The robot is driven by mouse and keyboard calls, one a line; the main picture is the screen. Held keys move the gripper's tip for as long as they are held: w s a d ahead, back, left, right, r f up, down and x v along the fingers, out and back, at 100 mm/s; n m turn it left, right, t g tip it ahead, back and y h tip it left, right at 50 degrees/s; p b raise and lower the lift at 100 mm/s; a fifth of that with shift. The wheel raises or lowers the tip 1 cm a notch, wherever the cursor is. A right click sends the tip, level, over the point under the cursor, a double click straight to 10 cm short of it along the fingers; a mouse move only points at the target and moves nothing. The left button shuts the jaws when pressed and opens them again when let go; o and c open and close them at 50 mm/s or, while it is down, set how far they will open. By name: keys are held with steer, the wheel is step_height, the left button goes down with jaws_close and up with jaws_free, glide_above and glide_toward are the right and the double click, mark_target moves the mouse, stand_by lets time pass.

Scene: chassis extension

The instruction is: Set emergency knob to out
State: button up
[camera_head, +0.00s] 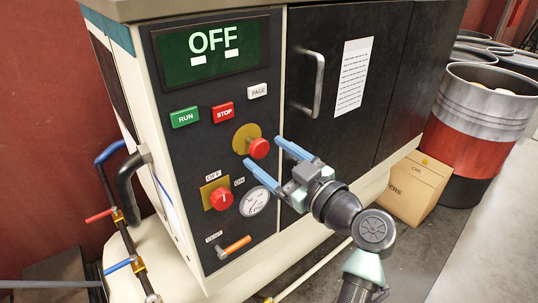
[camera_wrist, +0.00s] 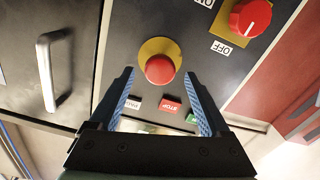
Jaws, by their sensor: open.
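The emergency knob (camera_head: 258,148) is a red mushroom button on a yellow round plate (camera_head: 242,138), on the dark front panel of the machine. In the wrist view the knob (camera_wrist: 160,69) is near the upper middle, beyond and between the open fingers. My gripper (camera_head: 262,154) is open and empty, with its two blue fingers pointing at the panel on either side of the knob. In the wrist view my gripper (camera_wrist: 166,92) shows textured inner finger pads with a gap to the knob. Whether the fingertips touch the panel I cannot tell.
A red rotary switch (camera_head: 221,198) marked OFF and ON, a gauge (camera_head: 254,202) and an orange-handled vent valve (camera_head: 234,246) sit below. RUN (camera_head: 184,117), STOP (camera_head: 223,112) and PAGE (camera_head: 257,91) buttons are above. A door handle (camera_head: 306,84) stands out at right. The display (camera_head: 214,47) reads OFF.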

steer(key=b+v, duration=0.1)
steer(key=v, duration=1.1)
steer(key=shift+b, duration=0.35)
steer(key=shift+s+d, duration=0.1)
steer(key=shift+s, duration=0.05)
